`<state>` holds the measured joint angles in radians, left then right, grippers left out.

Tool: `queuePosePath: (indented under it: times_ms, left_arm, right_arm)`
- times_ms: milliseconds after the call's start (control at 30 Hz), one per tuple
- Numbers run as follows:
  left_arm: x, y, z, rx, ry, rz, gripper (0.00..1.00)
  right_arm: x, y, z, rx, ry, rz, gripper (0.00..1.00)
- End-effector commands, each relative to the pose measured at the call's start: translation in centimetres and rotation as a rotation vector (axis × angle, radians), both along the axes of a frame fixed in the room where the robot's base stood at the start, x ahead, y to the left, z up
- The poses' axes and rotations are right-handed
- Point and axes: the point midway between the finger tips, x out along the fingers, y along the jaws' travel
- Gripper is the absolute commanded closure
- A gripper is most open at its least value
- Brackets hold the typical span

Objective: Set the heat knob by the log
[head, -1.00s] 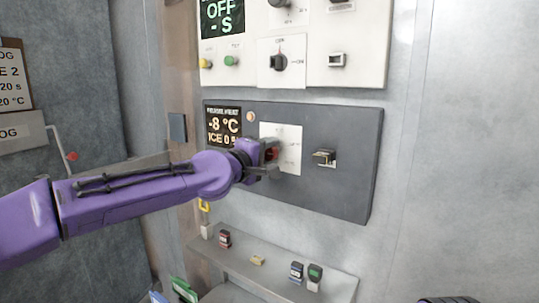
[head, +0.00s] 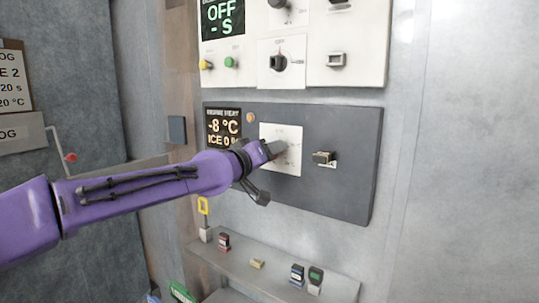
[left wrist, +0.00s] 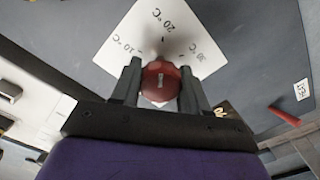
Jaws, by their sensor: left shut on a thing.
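The red heat knob (left wrist: 161,83) sits on a white dial plate (left wrist: 190,22) marked 10 °C, 20 °C and 30 °C in the left wrist view. My left gripper (head: 276,150) is shut on the knob, one finger on each side. In the head view the gripper hides the knob on its white plate (head: 293,165). I cannot tell which mark the knob points to. The log board (head: 14,78) at the far left shows a 2, 20 s and 20 °C, partly cut off. A display (head: 223,127) beside the dial reads -8 °C. My right gripper is not in view.
A metal switch (head: 324,158) sits right of the dial on the dark panel (head: 345,193). The upper white panel (head: 360,60) carries another knob and buttons. A shelf (head: 240,275) below holds several small items. The wall to the right is clear.

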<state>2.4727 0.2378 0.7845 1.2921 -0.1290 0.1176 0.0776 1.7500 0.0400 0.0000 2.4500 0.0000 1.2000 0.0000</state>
Motion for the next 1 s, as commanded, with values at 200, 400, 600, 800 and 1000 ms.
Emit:
queuePosePath:
  times_ms: [200, 400, 600, 800, 1000]
  left_arm:
    - [-0.02, -0.06, -0.20, 0.050, -0.029, -0.001, 0.86]
    - [-0.01, -0.06, -0.18, 0.063, -0.037, -0.001, 0.86]
    - [-0.01, -0.06, -0.18, 0.063, -0.037, -0.001, 0.86]
    - [-0.01, -0.04, -0.16, 0.061, -0.038, -0.001, 0.30]
    - [-0.01, -0.02, -0.07, 0.061, -0.039, -0.001, 0.30]
  right_arm:
    - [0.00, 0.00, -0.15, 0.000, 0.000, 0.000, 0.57]
    - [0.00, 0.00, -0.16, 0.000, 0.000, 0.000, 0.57]
    - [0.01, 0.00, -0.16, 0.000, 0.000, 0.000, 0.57]
    - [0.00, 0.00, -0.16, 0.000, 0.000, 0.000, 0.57]
    - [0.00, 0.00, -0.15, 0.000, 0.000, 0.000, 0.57]
